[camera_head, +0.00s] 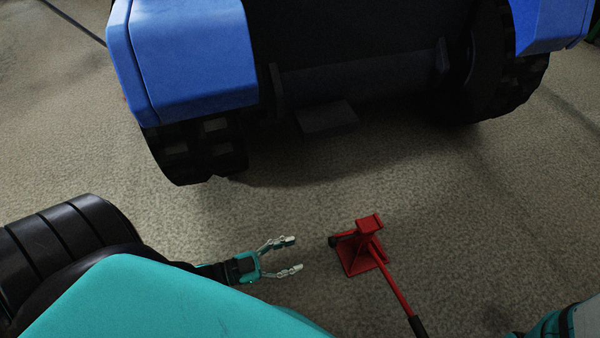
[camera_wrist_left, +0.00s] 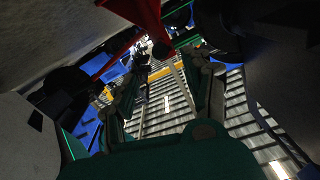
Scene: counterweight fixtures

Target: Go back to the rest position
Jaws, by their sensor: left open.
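My left gripper (camera_head: 293,254) is low in the head view, with its two pale fingers spread apart and nothing between them. Just to the right of its fingertips stands a red jack-like tool (camera_head: 362,246) on the floor. A gap of bare floor separates them. The tool's red handle slopes down to the right and ends in a black grip (camera_head: 417,326). In the left wrist view the open fingers are dark, and a red part (camera_wrist_left: 140,18) shows above them. My right gripper is not in view; only a piece of my right arm shows at the lower right corner.
A large blue and black wheeled machine (camera_head: 190,60) fills the top of the head view, its dark wheels on the floor. The speckled grey floor (camera_head: 290,205) between it and my gripper is clear. A metal-like ribbed surface (camera_wrist_left: 170,105) shows in the left wrist view.

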